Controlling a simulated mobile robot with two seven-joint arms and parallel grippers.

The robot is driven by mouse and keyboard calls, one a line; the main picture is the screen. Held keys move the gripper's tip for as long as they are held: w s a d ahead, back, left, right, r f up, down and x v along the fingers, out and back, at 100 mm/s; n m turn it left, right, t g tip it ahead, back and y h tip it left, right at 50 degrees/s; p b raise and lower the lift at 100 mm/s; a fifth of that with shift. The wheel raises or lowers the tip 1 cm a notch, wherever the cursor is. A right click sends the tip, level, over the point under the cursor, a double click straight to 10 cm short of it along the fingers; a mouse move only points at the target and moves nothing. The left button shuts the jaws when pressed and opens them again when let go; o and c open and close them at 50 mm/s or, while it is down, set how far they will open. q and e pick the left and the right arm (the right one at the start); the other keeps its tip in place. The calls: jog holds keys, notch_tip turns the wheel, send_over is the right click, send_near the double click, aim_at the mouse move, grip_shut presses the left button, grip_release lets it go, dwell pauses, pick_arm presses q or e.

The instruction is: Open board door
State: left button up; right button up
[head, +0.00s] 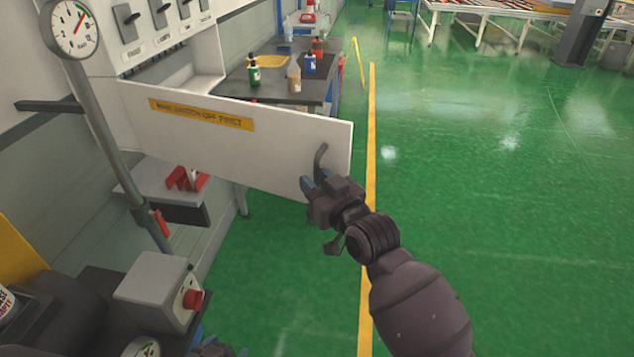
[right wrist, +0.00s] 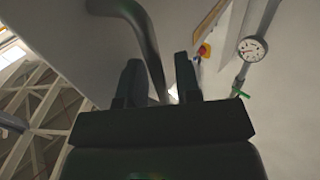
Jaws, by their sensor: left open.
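The white board door (head: 265,150) stands swung out from the wall board (head: 160,40), its yellow label facing me. A dark curved handle (head: 320,160) is near its free right edge. My right gripper (head: 316,182) is at the lower end of this handle. In the right wrist view the handle (right wrist: 143,40) runs down between the two fingers of my right gripper (right wrist: 158,80). The fingers are apart, with a gap beside the handle. My left gripper (head: 218,347) shows only partly at the bottom edge, away from the door.
A gauge on a pole (head: 70,28) and a grey box with a red button (head: 160,290) stand at the left. A bench with bottles (head: 315,88) is behind the door. The green floor (head: 500,200) to the right is clear.

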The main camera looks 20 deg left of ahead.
jog(key=shift+o, duration=0.3)
jog(key=shift+d, duration=0.1)
jog(key=shift+s+d, duration=0.15)
jog(key=b+v, duration=0.1)
jog(key=v, duration=0.9)
jog(key=shift+s, duration=0.1)
